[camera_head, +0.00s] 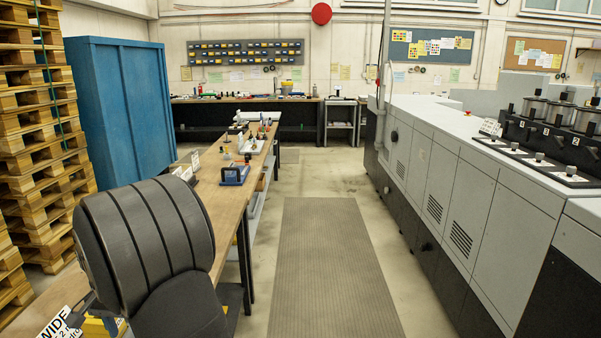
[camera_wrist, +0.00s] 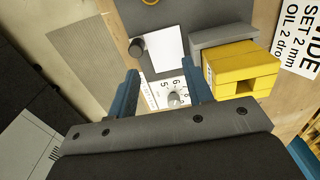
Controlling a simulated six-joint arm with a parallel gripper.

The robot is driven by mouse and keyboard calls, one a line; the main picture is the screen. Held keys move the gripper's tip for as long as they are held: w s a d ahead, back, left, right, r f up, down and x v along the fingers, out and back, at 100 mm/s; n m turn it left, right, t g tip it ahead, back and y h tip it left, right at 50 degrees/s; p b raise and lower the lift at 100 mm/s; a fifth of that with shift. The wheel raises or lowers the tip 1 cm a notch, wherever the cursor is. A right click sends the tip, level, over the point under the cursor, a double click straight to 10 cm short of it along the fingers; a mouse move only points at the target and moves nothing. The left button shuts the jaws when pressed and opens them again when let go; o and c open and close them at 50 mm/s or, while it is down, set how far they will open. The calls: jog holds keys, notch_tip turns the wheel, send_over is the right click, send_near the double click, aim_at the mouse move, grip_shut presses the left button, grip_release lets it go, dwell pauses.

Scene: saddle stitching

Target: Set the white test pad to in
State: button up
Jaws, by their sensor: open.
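A white square pad (camera_wrist: 168,46) lies on a grey plate (camera_wrist: 198,14) in the wrist view, beside a dark round knob (camera_wrist: 137,48). I take it for the test pad; its setting cannot be read. A white numbered dial (camera_wrist: 162,90) with a small grey knob sits just below it, between my fingers. My gripper (camera_wrist: 160,67) is open and empty, its blue fingers spread above the dial with the tips towards the pad. I cannot tell whether they touch anything. In the head view my own dark arm hides this part of the bench.
A yellow block (camera_wrist: 240,72) in a grey holder stands right of my fingers. A sign (camera_wrist: 299,48) lies beyond it. In the head view, the wooden bench (camera_head: 221,202) carries a blue device (camera_head: 235,175). A floor mat (camera_head: 325,265) lies clear before the grey machine (camera_head: 440,185).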

jog(key=shift+f, duration=0.8)
jog(key=shift+c, duration=0.4)
